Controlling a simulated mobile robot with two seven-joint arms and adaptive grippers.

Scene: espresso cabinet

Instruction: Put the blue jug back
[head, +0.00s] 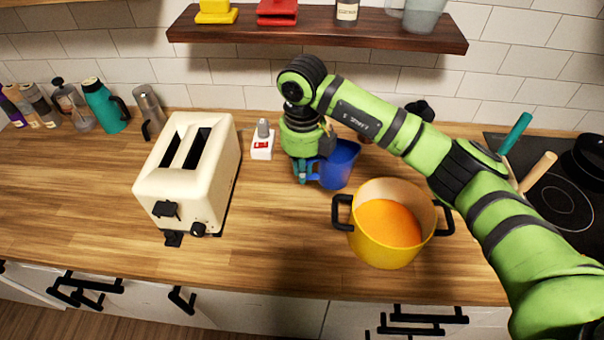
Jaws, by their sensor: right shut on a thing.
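A blue jug (340,165) is on or just above the wooden counter, right of the middle, behind the yellow pot; I cannot tell whether its base touches the counter. My right gripper (308,172) points down at the left side of the jug and is shut on it, at what seems to be its handle. The gripper and wrist hide part of the jug's left side. My left gripper is not in view.
A yellow pot (388,252) with black handles stands close in front of the jug. A cream toaster (190,185) and a small white-and-red item (262,147) are to the left. A dark shelf (320,32) hangs above. Counter between toaster and pot is clear.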

